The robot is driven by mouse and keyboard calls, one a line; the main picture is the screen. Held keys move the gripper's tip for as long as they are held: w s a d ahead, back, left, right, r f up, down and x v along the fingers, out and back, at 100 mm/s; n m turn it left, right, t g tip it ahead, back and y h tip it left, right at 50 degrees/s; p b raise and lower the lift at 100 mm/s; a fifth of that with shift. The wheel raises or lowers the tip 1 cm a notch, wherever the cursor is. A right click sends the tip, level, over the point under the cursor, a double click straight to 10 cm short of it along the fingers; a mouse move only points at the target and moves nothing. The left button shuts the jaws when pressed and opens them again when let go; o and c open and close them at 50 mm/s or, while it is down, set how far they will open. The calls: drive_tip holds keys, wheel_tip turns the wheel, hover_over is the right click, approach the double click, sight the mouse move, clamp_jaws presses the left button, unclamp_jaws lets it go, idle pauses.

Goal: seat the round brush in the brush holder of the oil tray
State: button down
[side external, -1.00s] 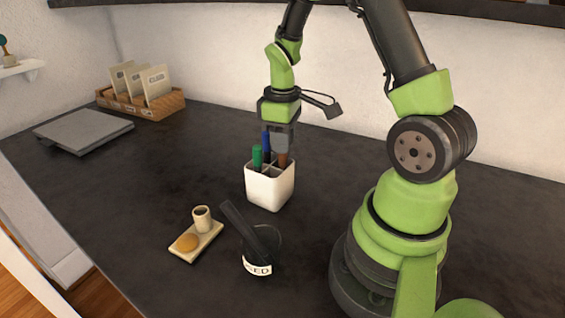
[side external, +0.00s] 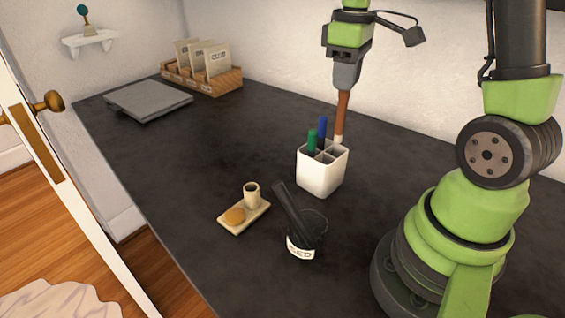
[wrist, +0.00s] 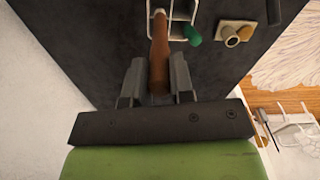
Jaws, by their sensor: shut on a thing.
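The round brush (side external: 343,110) has a brown handle and a pale lower part. My gripper (side external: 344,88) is shut on the top of its handle and holds it near upright. Its lower end is at the back corner of the white divided cup (side external: 318,178); I cannot tell whether the tip is clear of the rim. In the wrist view the brush (wrist: 159,55) runs from between the fingers toward the cup. The cream oil tray (side external: 258,212) lies left of the cup, with a small upright round brush holder (side external: 251,195) that looks empty and an orange disc (side external: 235,215).
Green (side external: 312,141) and blue (side external: 323,125) pens stand in the cup. A dark labelled pot (side external: 302,252) with dark sticks leaning out stands near the tray. A grey flat slab (side external: 147,101) and a wooden box of packets (side external: 203,75) are at the back left. The left-middle counter is clear.

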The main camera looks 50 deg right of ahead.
wheel_tip(320, 180, up, 12)
drive_tip(key=w+a, duration=0.4)
drive_tip(key=a, duration=0.5)
drive_tip(key=w+a, duration=0.5)
drive_tip(key=a, duration=0.3)
wheel_tip(320, 180, down, 22)
drive_tip(key=shift+r, duration=0.25)
drive_tip(key=shift+s+a, duration=0.1)
drive_tip(key=c, duration=1)
unclamp_jaws()
drive_tip(key=shift+f, duration=0.15)
